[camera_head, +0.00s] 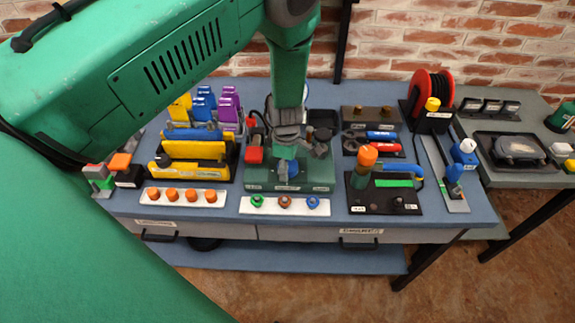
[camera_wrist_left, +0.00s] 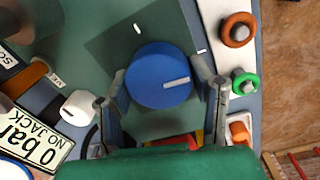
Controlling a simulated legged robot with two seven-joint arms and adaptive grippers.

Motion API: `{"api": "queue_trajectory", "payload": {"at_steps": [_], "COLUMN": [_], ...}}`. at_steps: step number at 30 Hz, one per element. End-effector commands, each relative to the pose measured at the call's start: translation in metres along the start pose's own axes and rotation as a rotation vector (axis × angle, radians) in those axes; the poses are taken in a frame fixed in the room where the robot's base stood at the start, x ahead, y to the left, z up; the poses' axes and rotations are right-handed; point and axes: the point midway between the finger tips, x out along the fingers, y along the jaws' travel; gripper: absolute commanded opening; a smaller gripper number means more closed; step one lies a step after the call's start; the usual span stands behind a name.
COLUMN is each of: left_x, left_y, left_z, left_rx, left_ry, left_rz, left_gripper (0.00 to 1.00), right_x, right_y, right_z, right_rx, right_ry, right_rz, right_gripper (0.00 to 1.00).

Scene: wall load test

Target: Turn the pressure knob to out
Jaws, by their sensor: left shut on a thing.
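The pressure knob (camera_wrist_left: 160,76) is a round blue knob with a white pointer line, on a dark green panel in the left wrist view. Its pointer line lies nearly level, toward the right of that picture. Two short white marks show on the panel beyond the knob. My left gripper (camera_wrist_left: 160,70) has one finger on each side of the knob and is shut on it. In the head view, my left gripper (camera_head: 286,150) reaches down over the green station (camera_head: 316,186) in the middle of the bench and hides much of the knob. My right gripper is not in view.
A white label reading "0 bar NO JACK" (camera_wrist_left: 30,140) and a white knob (camera_wrist_left: 77,108) lie close by. A white strip with green, brown and blue rings (camera_head: 285,205) is at the front. Yellow blocks (camera_head: 190,150) stand left, a red reel (camera_head: 431,93) right.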

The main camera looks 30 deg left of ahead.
Motion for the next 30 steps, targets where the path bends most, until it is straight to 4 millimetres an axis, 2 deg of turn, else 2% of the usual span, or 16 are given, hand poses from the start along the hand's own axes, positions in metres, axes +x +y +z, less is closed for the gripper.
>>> {"api": "queue_trajectory", "payload": {"at_steps": [1,9,23,24,25,26,30], "left_x": [-0.0027,-0.0029,-0.0033,-0.0033,-0.0033,-0.0033,-0.0020], "left_y": [0.0048,0.0055,0.0064,0.0065,0.0065,0.0062,0.0040], "left_z": [0.0015,0.0016,0.0019,0.0019,0.0019,0.0018,0.0013], "left_rx": [-0.021,-0.093,-0.108,-0.108,-0.108,-0.108,-0.106], "left_ry": [0.000,0.003,0.002,0.002,0.002,0.002,0.003], "left_rz": [0.012,0.013,0.014,0.015,0.015,0.014,0.009], "left_gripper": [0.20,0.20,0.20,0.56,0.66,0.70,0.70], "right_x": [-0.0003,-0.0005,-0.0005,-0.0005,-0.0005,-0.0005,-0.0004], "right_y": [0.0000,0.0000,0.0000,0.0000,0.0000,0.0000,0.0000], "right_z": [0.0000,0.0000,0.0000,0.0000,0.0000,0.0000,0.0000], "right_rx": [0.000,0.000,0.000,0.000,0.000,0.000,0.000], "right_ry": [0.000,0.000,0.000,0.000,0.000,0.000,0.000], "right_rz": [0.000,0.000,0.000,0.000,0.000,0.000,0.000], "right_gripper": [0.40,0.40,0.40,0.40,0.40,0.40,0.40]}}
